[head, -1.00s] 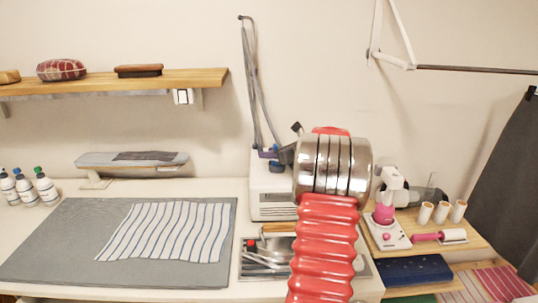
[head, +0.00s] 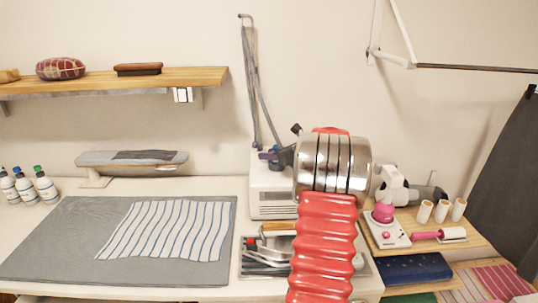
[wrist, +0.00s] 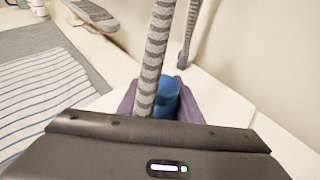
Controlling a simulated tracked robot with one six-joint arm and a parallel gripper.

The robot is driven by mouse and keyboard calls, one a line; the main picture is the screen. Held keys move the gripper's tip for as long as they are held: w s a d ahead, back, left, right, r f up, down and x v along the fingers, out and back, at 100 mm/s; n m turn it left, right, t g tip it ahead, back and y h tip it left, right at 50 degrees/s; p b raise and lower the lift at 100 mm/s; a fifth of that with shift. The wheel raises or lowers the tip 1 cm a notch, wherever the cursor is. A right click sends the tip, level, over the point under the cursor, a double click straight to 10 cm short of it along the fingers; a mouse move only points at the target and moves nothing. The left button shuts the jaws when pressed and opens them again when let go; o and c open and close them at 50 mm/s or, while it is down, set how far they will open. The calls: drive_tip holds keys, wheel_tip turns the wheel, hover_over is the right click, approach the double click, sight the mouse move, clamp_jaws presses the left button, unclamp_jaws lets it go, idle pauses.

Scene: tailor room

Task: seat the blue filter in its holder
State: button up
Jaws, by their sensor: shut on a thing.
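The blue filter (wrist: 168,97) is a short blue cylinder between the purple fingers of my gripper (wrist: 160,104) in the wrist view. The fingers are shut on it from both sides. In the head view my gripper (head: 268,155) is at the top of the white boxy unit (head: 272,201), left of my steel wrist joint. The filter is small there and hard to tell from the fingers. I cannot make out the holder in either view, nor whether the filter touches the unit.
Left are a grey mat (head: 60,240) with striped cloth (head: 170,230) and an ironing board (head: 130,158). A tray (head: 252,266) lies in front.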

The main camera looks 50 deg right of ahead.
drive_tip(key=o, duration=0.8)
drive_tip(key=shift+s, duration=0.1)
drive_tip(key=shift+v, duration=5.4)
